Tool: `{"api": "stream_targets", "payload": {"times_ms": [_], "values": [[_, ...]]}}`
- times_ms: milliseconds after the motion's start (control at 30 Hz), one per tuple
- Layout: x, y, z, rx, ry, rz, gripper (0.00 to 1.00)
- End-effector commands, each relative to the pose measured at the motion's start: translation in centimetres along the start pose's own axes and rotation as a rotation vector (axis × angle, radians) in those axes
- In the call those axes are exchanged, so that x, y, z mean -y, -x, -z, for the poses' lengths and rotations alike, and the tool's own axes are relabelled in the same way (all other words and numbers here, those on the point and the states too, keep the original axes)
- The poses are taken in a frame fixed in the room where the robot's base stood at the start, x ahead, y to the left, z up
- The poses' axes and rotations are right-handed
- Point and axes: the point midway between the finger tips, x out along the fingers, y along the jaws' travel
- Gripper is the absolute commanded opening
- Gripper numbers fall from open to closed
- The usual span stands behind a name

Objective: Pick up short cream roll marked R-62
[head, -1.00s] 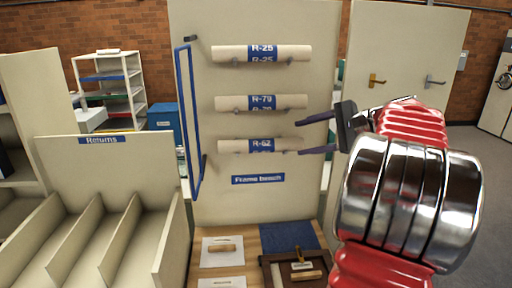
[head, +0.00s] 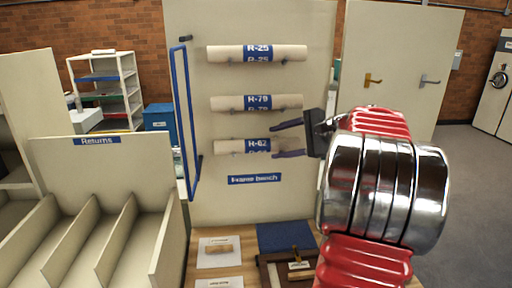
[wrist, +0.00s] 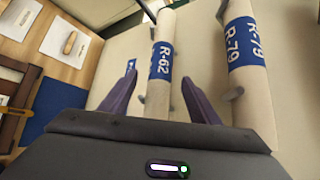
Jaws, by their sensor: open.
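The short cream roll marked R-62 (head: 232,147) rests on pegs as the lowest of the rolls on the upright panel, with a blue label round its middle. In the wrist view the R-62 roll (wrist: 161,65) runs between my two dark fingers, its near end hidden behind the gripper body. My gripper (head: 274,140) is open at the roll's right end, fingers above and below it in the head view. The fingers also show in the wrist view (wrist: 160,90), with gaps to the roll on both sides.
The R-79 roll (head: 285,102) hangs just above, and the R-25 roll (head: 290,53) above that. A blue frame (head: 174,120) stands at the panel's left. A wooden bench (head: 229,247) with cards and a blue mat (head: 285,237) lies below. Returns slots (head: 100,141) are at left.

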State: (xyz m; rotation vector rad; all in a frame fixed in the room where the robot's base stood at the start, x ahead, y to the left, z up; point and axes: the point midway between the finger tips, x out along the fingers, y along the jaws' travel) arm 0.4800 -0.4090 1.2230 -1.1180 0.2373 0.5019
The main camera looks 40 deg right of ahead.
Motion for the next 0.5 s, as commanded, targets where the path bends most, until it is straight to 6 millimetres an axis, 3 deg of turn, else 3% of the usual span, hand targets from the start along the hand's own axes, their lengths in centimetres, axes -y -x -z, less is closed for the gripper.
{"api": "stream_targets", "payload": {"times_ms": [500], "values": [[0.01,-1.19,-0.05,0.001,0.001,-0.001,0.56]]}}
